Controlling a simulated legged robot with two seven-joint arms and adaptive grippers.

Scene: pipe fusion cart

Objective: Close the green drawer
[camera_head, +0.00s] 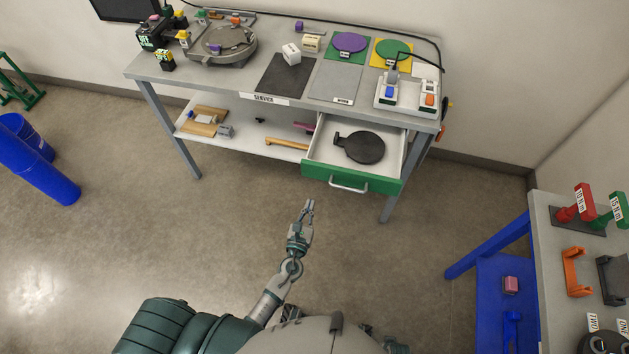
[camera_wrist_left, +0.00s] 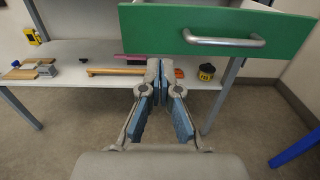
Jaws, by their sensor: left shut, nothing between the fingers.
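The green drawer (camera_head: 352,178) is pulled out from under the right side of the workbench. Its white inside holds a dark round pan-like plate (camera_head: 362,147). A silver bar handle (camera_head: 348,187) sits on the drawer's front. In the left wrist view the green front (camera_wrist_left: 215,32) and its handle (camera_wrist_left: 223,41) fill the upper right. My left gripper (camera_head: 309,206) is shut and empty, in front of and below the drawer front, a little left of the handle in the head view. It also shows in the left wrist view (camera_wrist_left: 159,65). My right gripper is not in view.
The workbench (camera_head: 190,73) has a lower shelf (camera_head: 240,137) with a hammer-like tool (camera_head: 287,144) left of the drawer. A blue-legged side table (camera_head: 545,225) stands at the right. A blue bin (camera_head: 45,165) lies at the left. Open floor surrounds my gripper.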

